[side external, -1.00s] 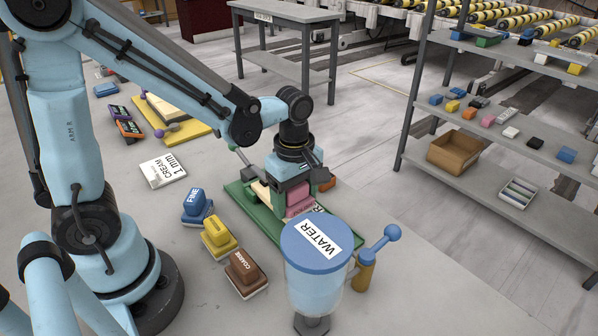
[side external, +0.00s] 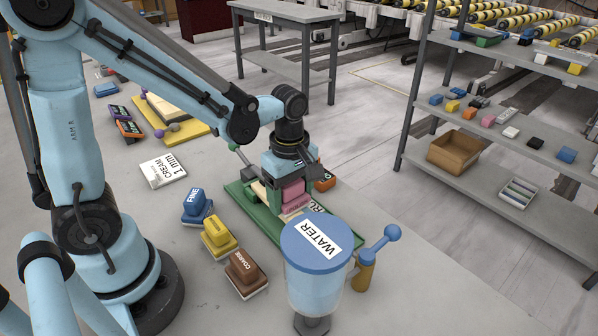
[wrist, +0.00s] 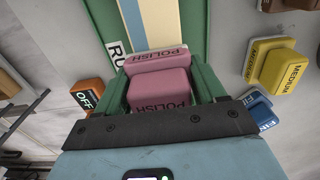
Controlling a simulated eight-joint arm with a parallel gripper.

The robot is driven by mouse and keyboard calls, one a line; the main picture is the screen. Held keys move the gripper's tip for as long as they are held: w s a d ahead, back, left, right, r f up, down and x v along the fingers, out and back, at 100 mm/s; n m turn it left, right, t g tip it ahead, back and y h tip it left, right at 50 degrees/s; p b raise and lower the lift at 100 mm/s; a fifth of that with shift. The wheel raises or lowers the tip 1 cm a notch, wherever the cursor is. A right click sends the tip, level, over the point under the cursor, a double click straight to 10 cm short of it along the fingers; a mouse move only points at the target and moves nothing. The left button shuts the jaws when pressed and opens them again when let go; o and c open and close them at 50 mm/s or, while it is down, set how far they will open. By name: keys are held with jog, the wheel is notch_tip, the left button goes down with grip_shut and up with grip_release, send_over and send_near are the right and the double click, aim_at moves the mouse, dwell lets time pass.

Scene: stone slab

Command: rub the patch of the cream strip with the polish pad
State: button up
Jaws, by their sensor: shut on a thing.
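My gripper (side external: 293,197) is shut on the pink polish pad (side external: 297,202), low over the green board (side external: 262,220). In the wrist view the pad (wrist: 160,88), marked POLISH, sits between the green fingers of my gripper (wrist: 162,92). The cream strip (wrist: 163,22) runs along the board away from the pad, with a blue-grey band beside it. The pad and gripper hide the part of the strip beneath them, and the patch cannot be made out. I cannot tell whether the pad touches the strip.
A blue-lidded WATER container (side external: 316,262) stands in front of the board. Blue FINE (side external: 196,203), yellow MEDIUM (side external: 218,236) and brown COARSE (side external: 245,272) blocks stand left of it. An orange box marked OFF (wrist: 88,95) lies beside the board. A CREAM 1 mm card (side external: 163,171) lies farther back.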

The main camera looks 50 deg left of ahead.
aim_at(302, 203)
jog(key=d, duration=0.2)
jog(key=shift+d, duration=0.3)
jog(key=shift+d+r, duration=0.15)
jog(key=shift+d, duration=0.3)
notch_tip(302, 203, up, 8)
dwell(0.5)
jog(key=a, duration=0.7)
jog(key=shift+a+f, duration=0.1)
jog(key=shift+f, duration=3.1)
jog(key=shift+f, duration=1.05)
